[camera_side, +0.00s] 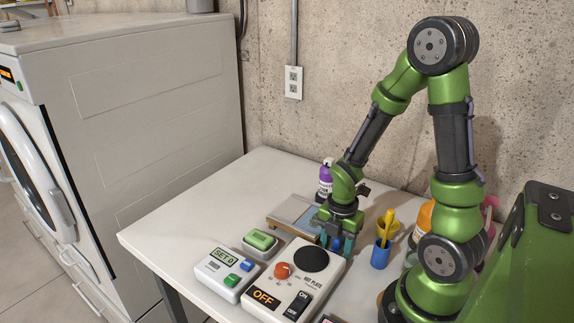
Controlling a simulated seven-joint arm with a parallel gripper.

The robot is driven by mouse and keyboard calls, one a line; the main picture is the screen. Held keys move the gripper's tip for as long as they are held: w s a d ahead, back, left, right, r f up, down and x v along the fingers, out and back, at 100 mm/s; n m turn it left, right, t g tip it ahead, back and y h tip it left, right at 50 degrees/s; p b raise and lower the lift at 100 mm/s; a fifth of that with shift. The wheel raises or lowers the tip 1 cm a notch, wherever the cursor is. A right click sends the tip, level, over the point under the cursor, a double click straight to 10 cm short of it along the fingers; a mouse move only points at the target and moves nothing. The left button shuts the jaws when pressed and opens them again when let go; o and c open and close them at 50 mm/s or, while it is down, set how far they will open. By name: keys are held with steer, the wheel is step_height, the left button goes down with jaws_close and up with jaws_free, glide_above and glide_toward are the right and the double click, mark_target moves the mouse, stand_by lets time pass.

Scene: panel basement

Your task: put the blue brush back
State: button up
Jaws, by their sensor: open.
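My gripper (336,246) is open and low over the white table, just behind the hot plate's right rear corner. A small blue patch shows at its fingertips; I cannot tell whether this is the blue brush or part of the gripper. A blue cup (380,256) stands upright to the right of my gripper, with a yellow-handled item (387,222) standing in it. No other blue brush can be made out. My wrist and fingers hide part of the table behind them.
A hot plate (305,270) with an orange knob, a control box (226,270) and a green-topped device (261,240) stand in front and left. A shallow tray (283,212) and a purple bottle (325,180) are behind. The table's left part (180,225) is clear.

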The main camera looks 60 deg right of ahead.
step_height(320, 180, up, 12)
steer(key=a+r+m+t+y, duration=0.2)
steer(key=a+r+m+t, duration=0.5)
steer(key=m, duration=1.5)
steer(key=a+r, duration=0.4)
steer(key=r, duration=0.1)
steer(key=shift+w, duration=0.3)
steer(key=shift+c, duration=0.5)
